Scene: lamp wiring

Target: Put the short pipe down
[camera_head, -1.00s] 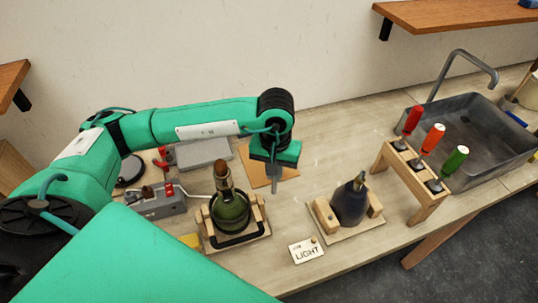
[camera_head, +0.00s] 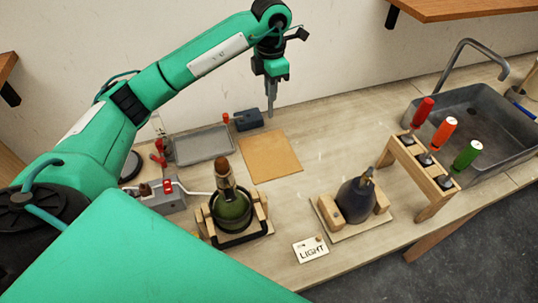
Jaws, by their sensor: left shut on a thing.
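My left gripper (camera_head: 271,103) hangs pointing down near the back wall, above and behind the brown square mat (camera_head: 270,156). It is shut on a thin grey piece, which I take to be the short pipe; the fingers hide most of it, and its ends are hard to make out. The piece is clear of the worktop. My right gripper is not in view.
A grey tray (camera_head: 203,144) and a dark box (camera_head: 249,119) lie near the mat. A green bottle (camera_head: 233,211) and a dark vase (camera_head: 354,201) sit in wooden cradles. A screwdriver rack (camera_head: 427,176) and sink (camera_head: 485,125) stand right. The mat is bare.

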